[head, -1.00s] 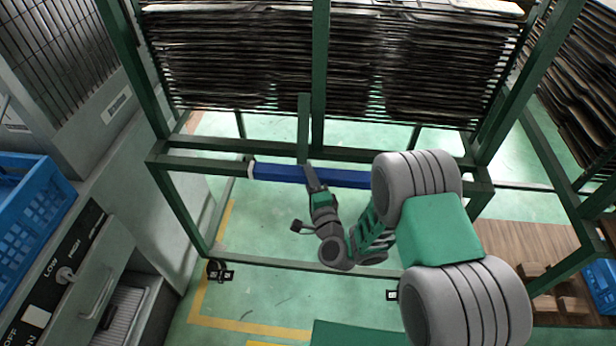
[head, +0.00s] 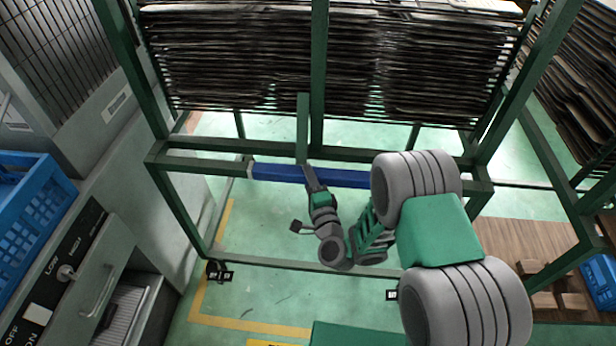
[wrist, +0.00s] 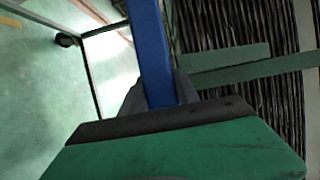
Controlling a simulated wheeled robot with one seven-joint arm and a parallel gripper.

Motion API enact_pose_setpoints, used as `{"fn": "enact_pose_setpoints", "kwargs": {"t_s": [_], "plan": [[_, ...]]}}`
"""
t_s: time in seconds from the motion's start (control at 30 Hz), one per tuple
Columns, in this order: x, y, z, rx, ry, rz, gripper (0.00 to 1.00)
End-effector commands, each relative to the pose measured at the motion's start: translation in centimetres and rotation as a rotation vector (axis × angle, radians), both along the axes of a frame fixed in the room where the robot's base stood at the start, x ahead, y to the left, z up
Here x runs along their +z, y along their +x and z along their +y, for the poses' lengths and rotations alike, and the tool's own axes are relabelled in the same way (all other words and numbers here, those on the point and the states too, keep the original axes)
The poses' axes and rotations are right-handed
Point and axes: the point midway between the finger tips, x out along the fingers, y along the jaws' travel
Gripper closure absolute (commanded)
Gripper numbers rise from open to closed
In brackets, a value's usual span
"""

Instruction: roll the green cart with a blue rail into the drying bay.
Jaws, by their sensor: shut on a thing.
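The green cart (head: 319,75) stands in front of me, its frame loaded with stacks of dark panels. Its blue rail (head: 280,172) runs across the near side. My gripper (head: 309,178) is shut on the blue rail near its middle. In the wrist view the blue rail (wrist: 150,50) runs down between my fingers, which are partly hidden by the gripper's body. Yellow lines (head: 250,326) mark the green floor below the cart; I cannot tell whether they bound the drying bay.
A grey cabinet with a control panel (head: 65,272) and handle stands close on the left, with a blue crate (head: 35,215) on it. Another loaded green rack (head: 560,200) stands at right. Wooden blocks (head: 560,302) and a blue crate (head: 600,275) lie at lower right.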

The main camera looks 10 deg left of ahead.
Motion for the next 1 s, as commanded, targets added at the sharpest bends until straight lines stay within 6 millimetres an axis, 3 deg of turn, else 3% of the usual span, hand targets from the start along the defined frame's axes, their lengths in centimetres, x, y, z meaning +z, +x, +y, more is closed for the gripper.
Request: {"fn": "enact_pose_setpoints", "kwargs": {"t_s": [0.3, 0.33, 0.57, 1.0], "plan": [[-0.54, -0.20, -0.34, -0.006, -0.007, 0.009, 1.00], [-0.53, -0.20, -0.33, -0.005, -0.007, 0.009, 0.60], [-0.32, -0.20, 0.02, 0.001, -0.004, 0.005, 0.42], [-0.33, -0.97, -0.41, 0.001, -0.001, 0.000, 0.41]]}}
